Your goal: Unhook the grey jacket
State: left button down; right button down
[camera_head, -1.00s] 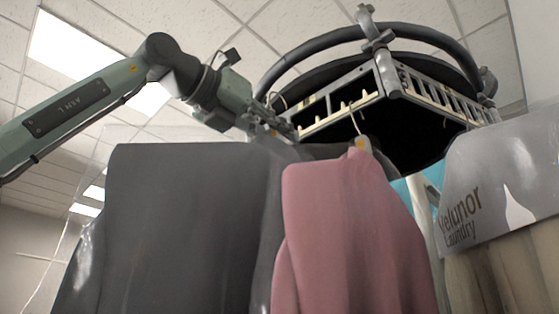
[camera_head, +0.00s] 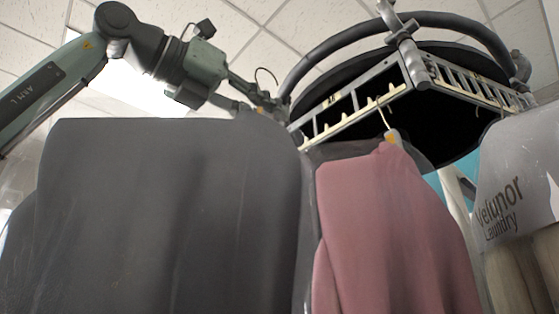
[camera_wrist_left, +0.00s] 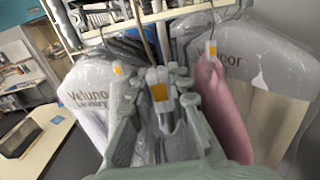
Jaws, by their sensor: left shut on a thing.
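The grey jacket (camera_head: 170,215) hangs large and dark across the left and middle of the head view, with its shoulders near level. My left gripper (camera_head: 266,106) is above its right shoulder, close to the left end of the rail (camera_head: 345,113). A thin curved hook (camera_head: 266,76) rises above the gripper; I cannot tell whether it is clear of the rail. In the left wrist view the gripper (camera_wrist_left: 168,95) is shut on the jacket's hanger (camera_wrist_left: 157,88), which has an orange-yellow tag. My right gripper is not in view.
A pink garment (camera_head: 390,230) hangs just right of the jacket, its hanger hook on the rail. Bagged garments marked "Velunor Laundry" (camera_head: 515,190) hang further right. The wrist view shows a wooden-topped table (camera_wrist_left: 45,140) at left.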

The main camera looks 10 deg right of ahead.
pick_arm(q)
jog(key=shift+v, duration=4.4)
jog(key=shift+r, duration=0.1)
